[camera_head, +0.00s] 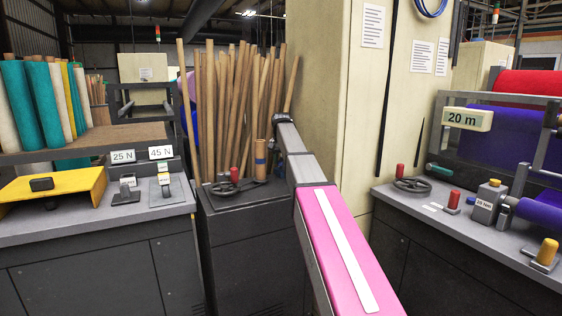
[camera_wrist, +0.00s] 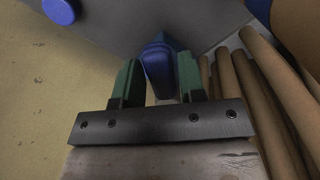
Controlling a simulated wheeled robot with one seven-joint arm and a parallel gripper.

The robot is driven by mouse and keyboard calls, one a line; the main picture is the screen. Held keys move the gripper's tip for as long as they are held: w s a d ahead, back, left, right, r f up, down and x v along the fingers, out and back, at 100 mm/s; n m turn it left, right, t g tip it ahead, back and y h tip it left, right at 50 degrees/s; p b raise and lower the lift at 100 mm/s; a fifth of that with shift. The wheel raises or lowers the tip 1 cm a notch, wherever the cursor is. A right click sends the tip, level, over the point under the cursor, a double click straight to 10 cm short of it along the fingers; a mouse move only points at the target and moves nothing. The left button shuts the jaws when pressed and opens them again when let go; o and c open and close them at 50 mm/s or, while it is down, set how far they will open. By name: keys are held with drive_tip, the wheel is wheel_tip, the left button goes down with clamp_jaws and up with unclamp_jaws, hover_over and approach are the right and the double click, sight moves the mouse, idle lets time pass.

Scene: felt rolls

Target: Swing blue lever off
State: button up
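A blue lever (camera_wrist: 160,58) shows in the wrist view, with its near end pointing at my gripper. My gripper (camera_wrist: 159,76) has its two green fingers one on each side of this lever. The fingers stand apart and the lever fills most of the space between them. Narrow dark gaps show near the lever's lower end; I cannot tell whether the fingertips press on it. In the head view my arm reaches to the tall tubes, and neither the gripper nor the lever can be made out there.
Cardboard tubes (camera_wrist: 242,85) stand close to the right of my gripper; in the head view they lean in a bunch (camera_head: 225,110). A round blue knob (camera_wrist: 59,10) is at the wrist view's top left. A pale cabinet (camera_head: 335,60) stands right of my arm; benches flank both sides.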

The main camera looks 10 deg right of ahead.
clamp_jaws()
drive_tip(key=n, duration=0.1)
drive_tip(key=d+n, duration=0.1)
drive_tip(key=n, duration=0.1)
drive_tip(key=shift+s+d, duration=0.2)
drive_tip(key=shift+d, duration=0.1)
drive_tip(key=shift+d+n, duration=0.45)
drive_tip(key=shift+n, duration=0.55)
drive_tip(key=shift+d+n, duration=0.45)
drive_tip(key=shift+n, duration=0.55)
drive_tip(key=shift+w, duration=0.1)
drive_tip(key=shift+o, duration=2.2)
unclamp_jaws()
